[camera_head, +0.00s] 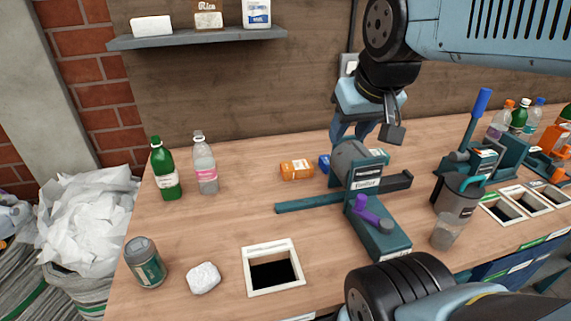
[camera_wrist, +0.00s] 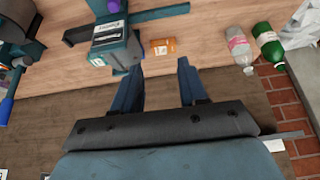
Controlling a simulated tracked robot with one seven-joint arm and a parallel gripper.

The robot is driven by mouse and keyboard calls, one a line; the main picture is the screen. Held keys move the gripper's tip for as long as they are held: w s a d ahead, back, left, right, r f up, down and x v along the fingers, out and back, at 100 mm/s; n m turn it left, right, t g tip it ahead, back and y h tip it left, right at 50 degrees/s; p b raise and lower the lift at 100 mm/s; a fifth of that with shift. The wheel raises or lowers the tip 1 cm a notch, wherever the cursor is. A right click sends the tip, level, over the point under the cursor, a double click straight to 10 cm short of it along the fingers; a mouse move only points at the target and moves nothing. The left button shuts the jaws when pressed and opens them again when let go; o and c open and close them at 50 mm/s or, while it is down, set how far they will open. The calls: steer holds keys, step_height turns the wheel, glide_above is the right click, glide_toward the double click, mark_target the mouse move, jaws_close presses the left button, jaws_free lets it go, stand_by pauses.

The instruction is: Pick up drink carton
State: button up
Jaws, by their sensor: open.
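An orange carton (camera_head: 297,169) with a pale label lies on the wooden bench, left of the teal machine (camera_head: 375,215). My gripper (camera_head: 352,135) hangs above the back of the bench, behind the machine and to the right of the orange carton. In the wrist view, my gripper (camera_wrist: 154,68) is open with nothing between its fingers. The orange carton (camera_wrist: 163,47) shows beyond the fingertips, roughly in line with the gap.
A green bottle (camera_head: 165,170) and a clear bottle (camera_head: 205,165) stand at the left. A grey jug (camera_head: 456,197) stands right of the machine. A shelf (camera_head: 200,38) hangs behind.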

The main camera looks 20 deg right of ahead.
steer(key=o, duration=0.3)
steer(key=shift+w, duration=0.15)
steer(key=shift+o, duration=0.7)
steer(key=shift+w+r+n, duration=0.1)
steer(key=shift+w+n, duration=0.2)
steer(key=shift+w, duration=0.1)
steer(key=o, duration=0.6)
steer(key=w+n, duration=0.1)
steer(key=w, duration=0.2)
steer(key=w+n+g, duration=0.1)
steer(key=w+n, duration=0.1)
steer(key=w, duration=0.1)
steer(key=shift+w+d+h, duration=0.1)
steer(key=shift+w+h, duration=0.05)
steer(key=shift+h, duration=0.25)
steer(key=n+g, duration=0.5)
steer(key=n, duration=0.9)
glide_above(294, 168)
step_height(294, 168, down, 19)
steer(key=shift+y, duration=0.4)
steer(key=f, duration=0.8)
steer(key=shift+d, duration=0.25)
steer(key=shift+a+f, duration=0.15)
steer(key=shift+f, duration=1.1)
steer(key=shift+a+f, duration=0.15)
steer(key=shift+f, duration=1.1)
